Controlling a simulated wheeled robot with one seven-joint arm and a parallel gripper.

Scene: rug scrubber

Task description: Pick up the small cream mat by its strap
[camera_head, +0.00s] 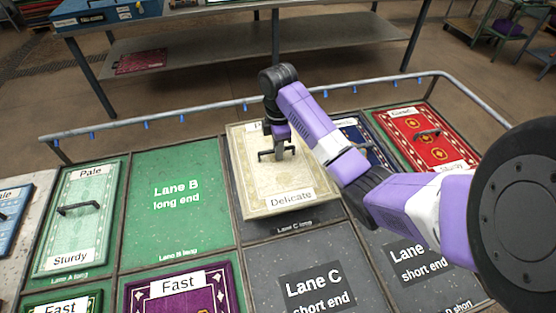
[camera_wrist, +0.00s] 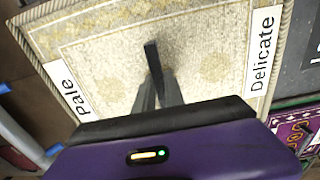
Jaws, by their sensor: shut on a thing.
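The cream mat (camera_head: 248,178) is in the upper part of the Lane C column, with a "Delicate" label along its near edge. The wrist view shows the mat (camera_wrist: 205,50) with "Pale" and "Delicate" labels at opposite ends. Its dark strap (camera_wrist: 152,57) stands up near the middle. My gripper (camera_head: 279,150) is over the mat and shut on the strap; its fingers also show in the wrist view (camera_wrist: 157,92). The mat seems slightly raised above the lane surface, but the gap is hard to judge. My wrist hides part of its far label.
A green mat (camera_head: 83,222) lies at left and a red mat (camera_head: 425,138) at right. A blue mat (camera_head: 352,130) is partly behind my arm. Lane B's long end (camera_head: 175,190) is empty. A metal rail (camera_head: 200,109) runs along the far side.

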